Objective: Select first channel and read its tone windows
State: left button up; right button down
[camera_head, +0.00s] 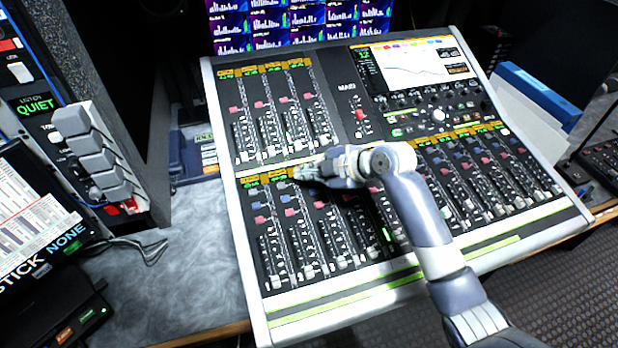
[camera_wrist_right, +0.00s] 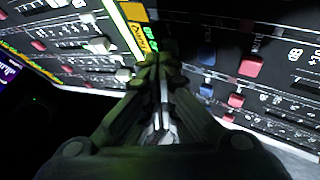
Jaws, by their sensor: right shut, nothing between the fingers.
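A mixing console (camera_head: 350,160) with several channel strips fills the middle of the head view. Its lower bank starts at the left with a strip under a yellow label (camera_head: 250,181). A console screen (camera_head: 412,62) at the upper right shows a curve and the number 12. My right gripper (camera_head: 308,172) is shut and empty over the top left of the lower bank, by the yellow labels. In the right wrist view, its closed fingertips (camera_wrist_right: 160,62) are beside a yellow label (camera_wrist_right: 138,36); contact cannot be told. The gripper hides part of the strips beneath. My left gripper is out of view.
Monitors (camera_head: 300,22) with bar graphs stand behind the console. A panel with a green QUIET display (camera_head: 38,104) and grey levers (camera_head: 92,150) stands left. A blue binder (camera_head: 538,92) lies right. Bare desk (camera_head: 205,260) is clear left of the console.

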jog(key=shift+f, duration=0.35)
jog(key=shift+r, duration=0.15)
dwell(0.4)
jog(key=shift+s+r+p, duration=0.1)
jog(key=shift+r+p, duration=0.5)
jog(key=shift+r, duration=0.1)
jog(key=shift+r, duration=0.1)
jog(key=r+p, duration=0.4)
jog(key=shift+s+d+r, duration=0.15)
jog(key=shift+s+r, duration=0.15)
jog(key=shift+r, duration=0.1)
dwell(0.5)
